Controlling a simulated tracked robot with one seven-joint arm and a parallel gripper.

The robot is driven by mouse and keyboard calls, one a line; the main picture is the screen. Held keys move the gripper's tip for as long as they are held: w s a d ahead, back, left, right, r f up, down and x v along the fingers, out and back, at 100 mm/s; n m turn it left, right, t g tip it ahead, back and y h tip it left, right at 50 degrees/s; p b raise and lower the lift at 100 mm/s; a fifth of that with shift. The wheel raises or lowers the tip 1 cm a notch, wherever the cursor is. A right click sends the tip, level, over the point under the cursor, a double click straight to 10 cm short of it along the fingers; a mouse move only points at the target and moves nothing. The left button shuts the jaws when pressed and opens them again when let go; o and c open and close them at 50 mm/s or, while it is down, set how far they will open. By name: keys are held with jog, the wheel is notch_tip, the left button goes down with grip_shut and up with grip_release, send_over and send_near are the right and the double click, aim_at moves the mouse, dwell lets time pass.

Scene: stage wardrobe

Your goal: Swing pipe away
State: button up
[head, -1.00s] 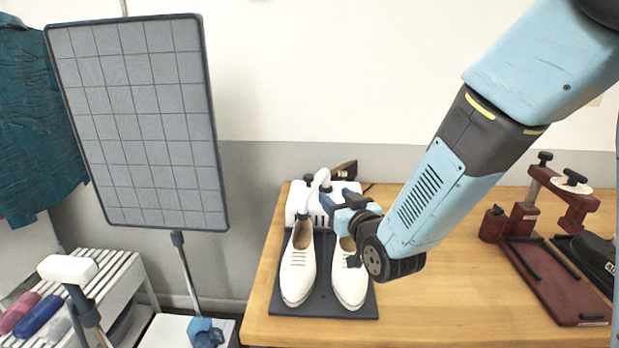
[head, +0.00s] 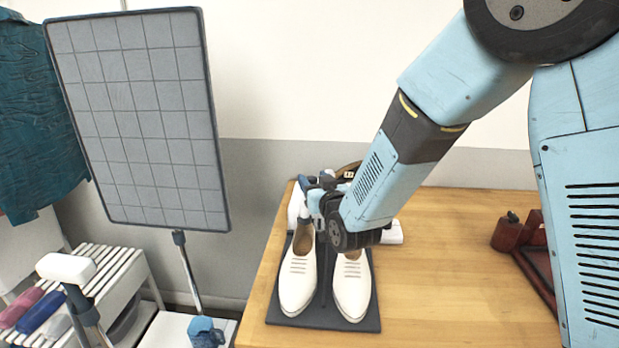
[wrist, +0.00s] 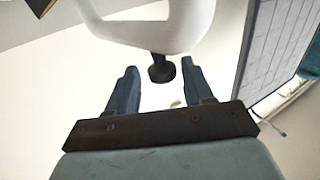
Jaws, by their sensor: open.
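The white shoe dryer (head: 296,203) stands at the back of a dark mat on the wooden table, mostly hidden behind my arm. Two white shoes (head: 298,278) (head: 352,288) stand in front of it, toes forward. In the wrist view, a white curved pipe (wrist: 145,36) crosses above my fingers, with a black knob (wrist: 161,71) at its lower end. My gripper (wrist: 158,70) is open, its two blue fingers either side of the knob, with a gap on both sides. In the head view, my gripper (head: 313,192) is over the dryer behind the shoes.
A gridded grey panel (head: 140,120) on a pole stands left of the table. A slatted white rack (head: 100,285) stands at lower left. A dark red device (head: 512,232) is partly hidden by my arm at right. The table (head: 450,240) is bare between the mat and that device.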

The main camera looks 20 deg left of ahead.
jog(key=shift+x, duration=0.8)
jog(key=shift+s, duration=0.1)
jog(key=shift+c, duration=1.4)
grip_shut()
jog(key=shift+d, duration=0.1)
jog(key=shift+r, duration=0.1)
